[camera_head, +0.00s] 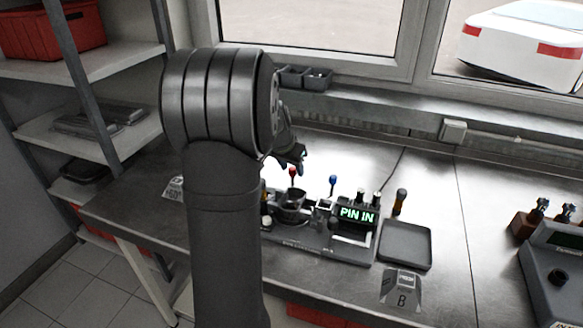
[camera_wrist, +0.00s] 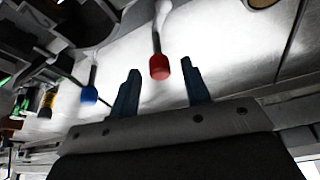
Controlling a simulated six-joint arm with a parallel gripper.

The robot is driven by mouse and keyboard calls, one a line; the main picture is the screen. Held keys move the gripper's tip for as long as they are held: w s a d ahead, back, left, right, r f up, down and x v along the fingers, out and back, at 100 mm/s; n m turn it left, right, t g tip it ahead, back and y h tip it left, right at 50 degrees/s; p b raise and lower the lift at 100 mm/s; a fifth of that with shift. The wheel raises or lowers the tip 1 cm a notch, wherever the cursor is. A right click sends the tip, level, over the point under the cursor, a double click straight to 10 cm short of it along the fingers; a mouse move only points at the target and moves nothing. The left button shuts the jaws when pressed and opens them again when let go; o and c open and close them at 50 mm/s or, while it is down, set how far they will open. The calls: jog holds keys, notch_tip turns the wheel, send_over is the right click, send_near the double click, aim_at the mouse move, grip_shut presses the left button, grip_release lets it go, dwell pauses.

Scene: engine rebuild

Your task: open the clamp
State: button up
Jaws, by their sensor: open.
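The fixture (camera_head: 310,246) on the bench has a lever with a red knob (camera_head: 293,171) and one with a blue knob (camera_head: 333,180). I cannot tell which lever works the clamp. My gripper (camera_head: 296,158) is above the fixture, near the red knob, and my arm hides the fixture's left part. In the wrist view my gripper (camera_wrist: 161,78) is open, and the red knob (camera_wrist: 159,67) appears between its two blue fingers, with gaps on both sides. The blue knob (camera_wrist: 89,95) is left of the fingers. A lit display (camera_head: 357,215) on the fixture reads "PIN IN".
A dark tray (camera_head: 405,245) and a screwdriver-like handle (camera_head: 399,201) are right of the fixture. Small bins (camera_head: 305,78) sit on the windowsill.

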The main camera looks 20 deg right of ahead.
jog(key=shift+d+f, duration=0.1)
jog(key=shift+f, duration=0.2)
grip_shut()
